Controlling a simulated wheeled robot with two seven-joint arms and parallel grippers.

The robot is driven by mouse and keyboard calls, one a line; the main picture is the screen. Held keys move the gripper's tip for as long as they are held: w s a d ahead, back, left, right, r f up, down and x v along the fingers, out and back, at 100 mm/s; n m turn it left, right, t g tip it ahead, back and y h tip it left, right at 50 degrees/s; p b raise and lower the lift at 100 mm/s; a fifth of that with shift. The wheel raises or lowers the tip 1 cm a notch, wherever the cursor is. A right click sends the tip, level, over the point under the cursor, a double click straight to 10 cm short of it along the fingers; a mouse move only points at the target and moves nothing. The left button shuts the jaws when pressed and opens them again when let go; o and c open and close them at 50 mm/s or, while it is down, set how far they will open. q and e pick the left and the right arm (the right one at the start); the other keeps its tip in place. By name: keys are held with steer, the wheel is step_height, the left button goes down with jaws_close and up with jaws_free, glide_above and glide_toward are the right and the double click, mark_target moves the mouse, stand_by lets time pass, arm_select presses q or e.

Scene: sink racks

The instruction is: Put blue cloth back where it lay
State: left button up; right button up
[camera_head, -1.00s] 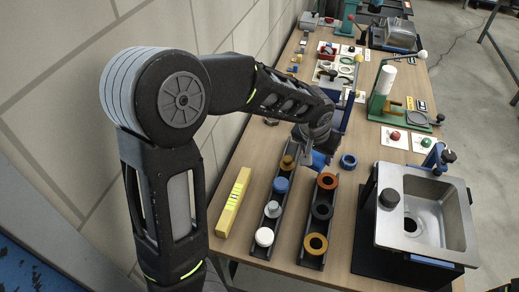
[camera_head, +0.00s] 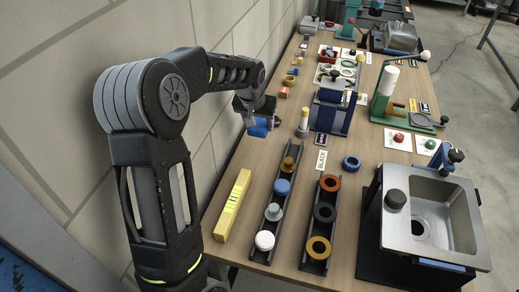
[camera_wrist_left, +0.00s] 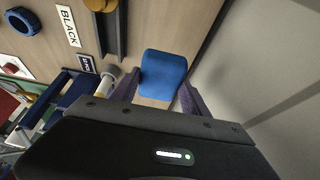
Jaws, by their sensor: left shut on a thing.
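The blue cloth (camera_head: 259,128) is held by my left gripper (camera_head: 252,117) over the left side of the table near the wall. In the left wrist view the cloth (camera_wrist_left: 163,72) looks like a folded, rounded blue block between the two fingers of the left gripper (camera_wrist_left: 157,95). The gripper is shut on it. Whether the cloth touches the table below cannot be told. My right gripper is not in view.
Right of the cloth stand a white-and-yellow post (camera_head: 303,123) and a blue stand (camera_head: 330,115). In front are two dark racks (camera_head: 259,254) with coloured pieces, a yellow bar (camera_head: 233,205) and a blue ring (camera_head: 351,163). A metal sink (camera_head: 459,222) is at right. The wall (camera_head: 130,30) is close at left.

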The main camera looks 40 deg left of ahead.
arm_select(q)
glide_above(260, 149)
steer(key=s, duration=0.2)
steer(key=f, duration=0.3)
steer(key=f+p, duration=0.1)
steer(key=f, duration=0.1)
steer(key=shift+w+d+f, duration=0.25)
steer(key=shift+d+f, duration=0.1)
step_height(260, 149, down, 3)
steer(key=shift+p, duration=0.3)
steer(key=shift+f, duration=0.35)
steer(key=shift+f, duration=0.2)
steer(key=o, duration=1.2)
